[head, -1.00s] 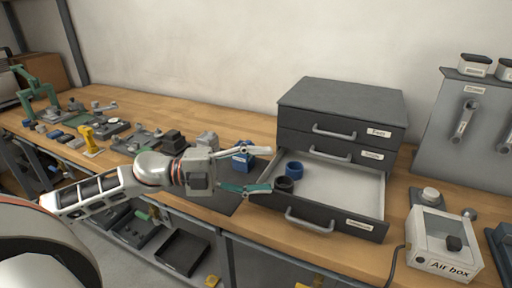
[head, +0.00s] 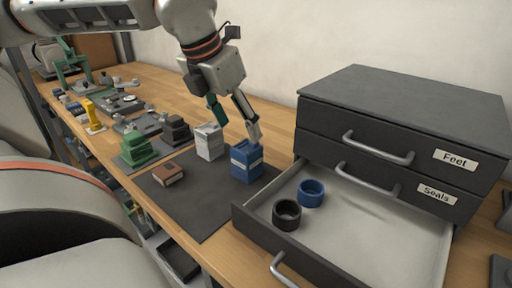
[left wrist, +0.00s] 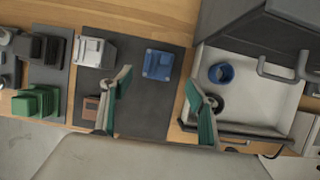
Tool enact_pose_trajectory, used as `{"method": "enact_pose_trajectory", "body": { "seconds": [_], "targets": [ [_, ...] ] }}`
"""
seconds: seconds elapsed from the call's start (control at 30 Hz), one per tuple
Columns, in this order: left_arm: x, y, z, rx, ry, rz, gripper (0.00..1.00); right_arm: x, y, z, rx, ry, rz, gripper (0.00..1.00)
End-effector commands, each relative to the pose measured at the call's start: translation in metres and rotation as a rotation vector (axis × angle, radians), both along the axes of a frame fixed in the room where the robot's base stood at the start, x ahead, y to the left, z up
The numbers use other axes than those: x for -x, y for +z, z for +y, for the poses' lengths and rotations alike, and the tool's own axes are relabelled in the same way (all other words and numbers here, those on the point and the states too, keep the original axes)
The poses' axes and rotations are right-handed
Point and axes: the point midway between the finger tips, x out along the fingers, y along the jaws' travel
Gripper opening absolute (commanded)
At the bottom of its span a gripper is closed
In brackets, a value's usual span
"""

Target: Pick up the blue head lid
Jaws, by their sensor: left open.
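The blue head lid, a blocky blue part with a pale band (head: 247,162), stands on the dark mat (head: 205,212) left of the open drawer. In the left wrist view the lid (left wrist: 158,64) lies between and a little beyond my fingertips. My left gripper (head: 236,118) points down above and behind the lid in the head view, with its fingers spread and nothing between them. One fingertip looks close to the lid's top edge; I cannot tell if it touches. The left gripper's two fingers also show in the left wrist view (left wrist: 158,80). My right gripper is not in view.
A white-grey block (head: 209,142), a brown block (head: 169,175) and a green part (head: 137,150) stand near the lid. The open drawer (head: 365,235) holds a blue ring (head: 311,193) and a black ring (head: 287,214). The mat's front is clear.

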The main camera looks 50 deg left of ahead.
Motion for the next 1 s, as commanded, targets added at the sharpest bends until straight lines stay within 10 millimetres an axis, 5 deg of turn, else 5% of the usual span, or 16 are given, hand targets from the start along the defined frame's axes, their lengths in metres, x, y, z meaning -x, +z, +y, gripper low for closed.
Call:
{"method": "enact_pose_trajectory", "body": {
  "seconds": [0.5,0.8,1.0],
  "targets": [
    [-0.026,-0.060,0.007,0.006,-0.002,0.008,0.60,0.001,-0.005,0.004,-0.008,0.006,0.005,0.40],
    [-0.029,-0.062,0.007,0.006,-0.002,0.001,0.60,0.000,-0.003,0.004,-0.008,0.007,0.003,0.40],
    [-0.029,-0.062,0.007,0.006,-0.002,0.002,0.15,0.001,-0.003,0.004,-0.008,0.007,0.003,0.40]
  ]
}}
